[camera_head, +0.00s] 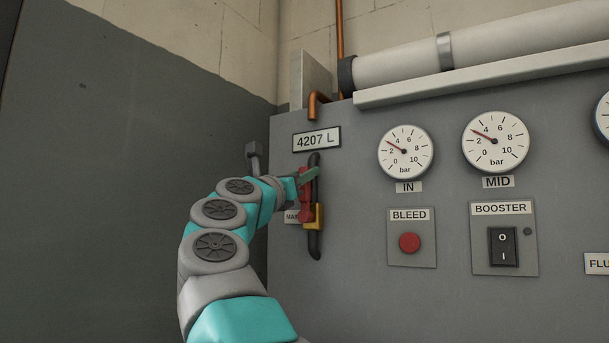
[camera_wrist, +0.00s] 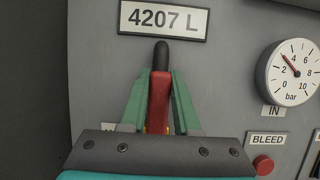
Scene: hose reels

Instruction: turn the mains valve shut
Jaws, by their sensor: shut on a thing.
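The mains valve shows in the head view as a red lever (camera_head: 304,212) with a yellow body (camera_head: 319,217) on a dark upright pipe (camera_head: 315,247). The lever looks upright, roughly in line with the pipe. My gripper (camera_head: 307,176) is at the lever's upper part. In the wrist view, the green fingers of my gripper (camera_wrist: 160,76) are shut on the red lever (camera_wrist: 159,98), one on each side. The pipe's dark top (camera_wrist: 161,55) shows above. The label beside the valve is partly covered.
A 4207 L plate (camera_head: 317,139) is just above the valve. To the right are the IN gauge (camera_head: 405,152), MID gauge (camera_head: 495,142), red BLEED button (camera_head: 409,243) and BOOSTER switch (camera_head: 503,246).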

